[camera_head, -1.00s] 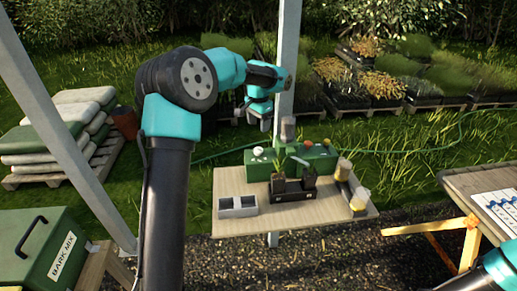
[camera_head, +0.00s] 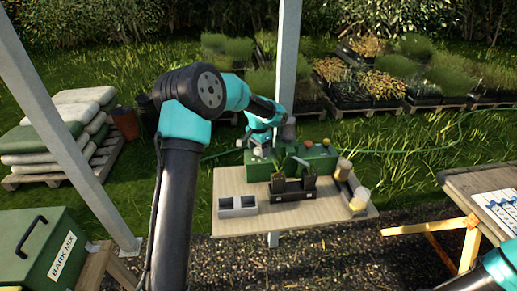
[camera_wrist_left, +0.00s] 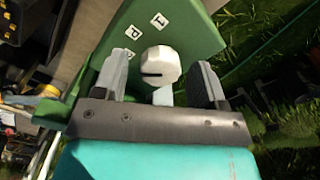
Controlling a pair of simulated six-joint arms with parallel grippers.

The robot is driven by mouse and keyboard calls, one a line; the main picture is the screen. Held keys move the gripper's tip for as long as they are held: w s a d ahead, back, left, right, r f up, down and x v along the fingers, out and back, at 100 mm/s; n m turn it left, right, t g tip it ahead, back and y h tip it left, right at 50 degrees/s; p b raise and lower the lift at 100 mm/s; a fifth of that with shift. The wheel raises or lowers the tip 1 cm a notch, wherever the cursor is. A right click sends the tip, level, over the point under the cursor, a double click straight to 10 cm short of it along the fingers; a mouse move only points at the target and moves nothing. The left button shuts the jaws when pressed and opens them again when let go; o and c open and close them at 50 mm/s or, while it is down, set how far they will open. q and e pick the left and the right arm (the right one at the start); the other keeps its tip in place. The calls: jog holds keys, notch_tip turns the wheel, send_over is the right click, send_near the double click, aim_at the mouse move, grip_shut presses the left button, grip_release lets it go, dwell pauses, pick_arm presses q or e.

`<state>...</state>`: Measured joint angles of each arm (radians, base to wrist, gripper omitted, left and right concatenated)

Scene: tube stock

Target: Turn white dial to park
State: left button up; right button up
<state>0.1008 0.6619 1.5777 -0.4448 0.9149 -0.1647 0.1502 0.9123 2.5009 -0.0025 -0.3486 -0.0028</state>
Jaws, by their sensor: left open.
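The white dial (camera_wrist_left: 161,65) sits on the sloped face of a green control box (camera_wrist_left: 193,42) in the left wrist view. A dark pointer slot on the dial faces left in that view. White labels "P" (camera_wrist_left: 132,31) and "1" (camera_wrist_left: 159,20) are above it on the green face. My left gripper (camera_wrist_left: 160,84) is open, with one finger on each side of the dial and gaps visible. In the head view my left gripper (camera_head: 257,145) is at the green box (camera_head: 260,170) and covers the dial. My right gripper is out of view.
A wooden table (camera_head: 232,186) holds the box, a black planter tray (camera_head: 293,191) with seedlings, a grey two-cell block (camera_head: 238,206) and jars (camera_head: 359,200) at the right edge. A metal post (camera_head: 284,60) stands behind the table.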

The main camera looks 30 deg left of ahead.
pick_arm(q)
jog(key=shift+c, duration=0.5)
jog(key=c, duration=0.8)
jog(key=shift+m, duration=0.4)
jog(key=m, duration=0.3)
jog(key=shift+m, duration=2.5)
jog(key=o, duration=0.9)
